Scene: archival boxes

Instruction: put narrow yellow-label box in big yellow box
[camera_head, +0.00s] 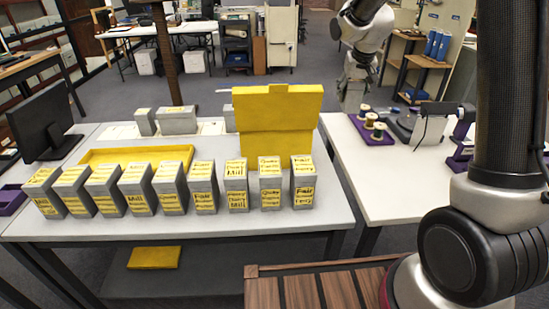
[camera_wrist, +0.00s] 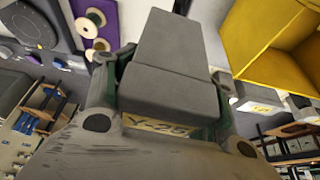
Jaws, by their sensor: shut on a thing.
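In the wrist view my gripper (camera_wrist: 165,92) is shut on a narrow grey box (camera_wrist: 178,45), with one finger on each side. A yellow label reading "Y-25" shows on the box's near end. The big yellow box (camera_wrist: 268,45) is at the upper right of the wrist view, apart from the held box, with its hollow inside partly visible. In the head view the big yellow box (camera_head: 278,125) stands upright at the table's back right. My wrist is just right of and behind it; the fingers and held box are not clear there.
Several grey boxes with yellow labels (camera_head: 235,185) stand in a row along the table front. A shallow yellow tray (camera_head: 95,156) lies behind them. Grey boxes (camera_head: 177,120) stand at the back. Spools (camera_head: 378,131) sit on a purple mat on the right table.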

